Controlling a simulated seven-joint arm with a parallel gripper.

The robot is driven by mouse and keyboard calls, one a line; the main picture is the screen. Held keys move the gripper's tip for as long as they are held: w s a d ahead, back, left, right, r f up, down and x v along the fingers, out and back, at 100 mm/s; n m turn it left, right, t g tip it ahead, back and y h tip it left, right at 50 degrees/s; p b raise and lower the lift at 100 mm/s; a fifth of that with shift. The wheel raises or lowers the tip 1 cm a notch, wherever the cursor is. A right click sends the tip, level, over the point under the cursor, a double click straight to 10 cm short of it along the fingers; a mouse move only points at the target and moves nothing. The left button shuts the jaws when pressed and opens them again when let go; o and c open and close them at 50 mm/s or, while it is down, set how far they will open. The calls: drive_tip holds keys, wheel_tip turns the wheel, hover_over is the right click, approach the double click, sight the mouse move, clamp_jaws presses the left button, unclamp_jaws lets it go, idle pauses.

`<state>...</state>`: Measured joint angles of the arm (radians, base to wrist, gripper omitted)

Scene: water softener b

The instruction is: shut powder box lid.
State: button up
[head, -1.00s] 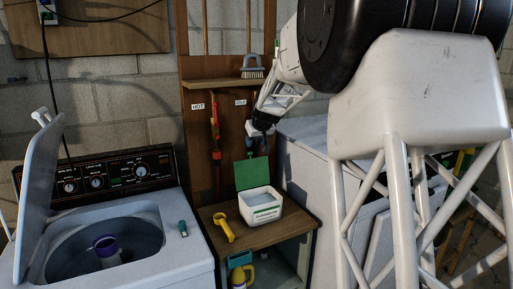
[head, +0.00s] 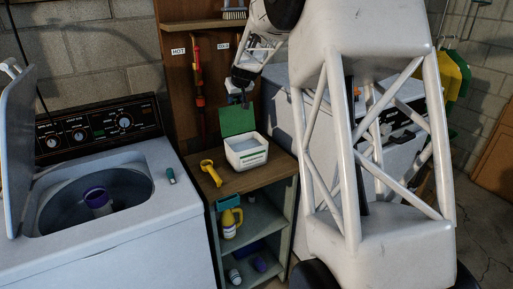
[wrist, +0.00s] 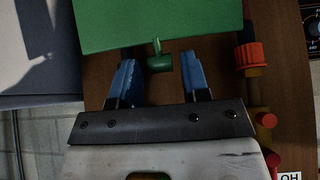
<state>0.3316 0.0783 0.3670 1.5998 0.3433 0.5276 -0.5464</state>
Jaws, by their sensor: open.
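The box itself is hidden there.
A yellow scoop (head: 211,172) lies left of the box on the cabinet top (head: 255,176). The open washer (head: 140,235) stands left. Pipes with red parts (head: 199,95) run up the wooden board behind. A white appliance (head: 285,105) stands right, partly behind my arm.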

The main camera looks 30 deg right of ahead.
sight(236, 108)
drive_tip(key=shift+w+f, duration=0.25)
drive_tip(key=shift+f, duration=0.2)
drive_tip(key=c, duration=0.6)
drive_tip(key=shift+s, duration=0.15)
drive_tip(key=shift+s+r, duration=0.2)
drive_tip(key=shift+s, duration=0.8)
drive_tip(key=shift+s+r, duration=0.15)
drive_tip(key=shift+s, duration=1)
drive_tip(key=s, duration=0.4)
drive_tip(key=shift+a+f, duration=0.15)
drive_tip(key=shift+f, duration=0.1)
